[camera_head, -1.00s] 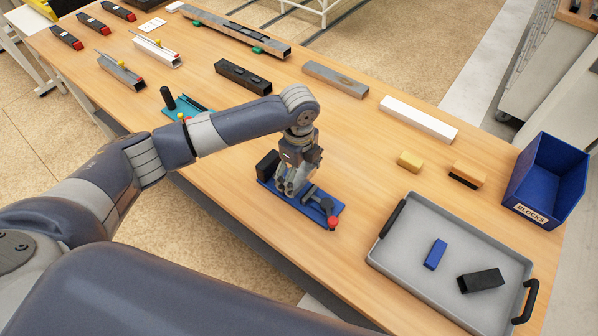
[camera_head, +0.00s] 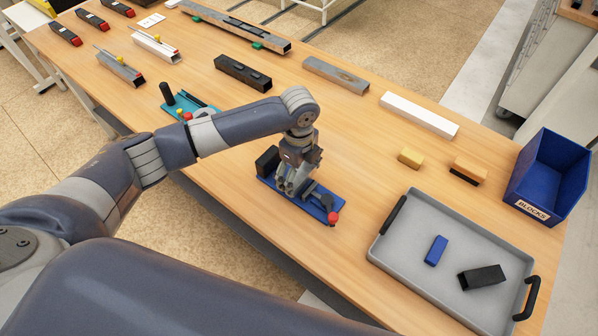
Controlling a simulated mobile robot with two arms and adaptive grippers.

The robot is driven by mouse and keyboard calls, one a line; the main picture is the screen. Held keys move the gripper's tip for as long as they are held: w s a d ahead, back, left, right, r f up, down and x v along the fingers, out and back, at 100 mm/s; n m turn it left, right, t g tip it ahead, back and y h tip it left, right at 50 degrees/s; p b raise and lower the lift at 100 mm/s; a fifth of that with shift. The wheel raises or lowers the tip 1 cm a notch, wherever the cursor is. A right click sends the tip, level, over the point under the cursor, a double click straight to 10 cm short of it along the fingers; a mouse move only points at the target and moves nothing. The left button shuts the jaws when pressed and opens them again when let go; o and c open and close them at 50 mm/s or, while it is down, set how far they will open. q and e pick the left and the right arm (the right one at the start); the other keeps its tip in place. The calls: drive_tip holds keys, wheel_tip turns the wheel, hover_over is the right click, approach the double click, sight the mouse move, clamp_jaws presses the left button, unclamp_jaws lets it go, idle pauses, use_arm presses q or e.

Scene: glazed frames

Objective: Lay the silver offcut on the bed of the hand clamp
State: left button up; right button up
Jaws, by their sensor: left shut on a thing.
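A hand clamp (camera_head: 331,206) with a blue base, a black block at its left end and a red knob at its right end lies near the table's front edge. My left gripper (camera_head: 284,188) reaches down over the clamp's bed, between the black block and the grey clamp parts. It is shut on a small silvery piece, taken to be the silver offcut, which the fingers mostly hide. I cannot tell whether the piece touches the bed. My right gripper is not in view.
A teal clamp (camera_head: 170,100) stands behind my left arm. A grey tray (camera_head: 420,272) holds a blue block and a black block. Long bars (camera_head: 336,76) lie along the back.

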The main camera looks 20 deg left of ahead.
sight(299, 181)
use_arm(q)
drive_tip(key=shift+f, duration=0.2)
drive_tip(key=shift+f+b, duration=0.55)
drive_tip(key=shift+f, duration=0.95)
idle(0.4)
drive_tip(key=o, duration=0.8)
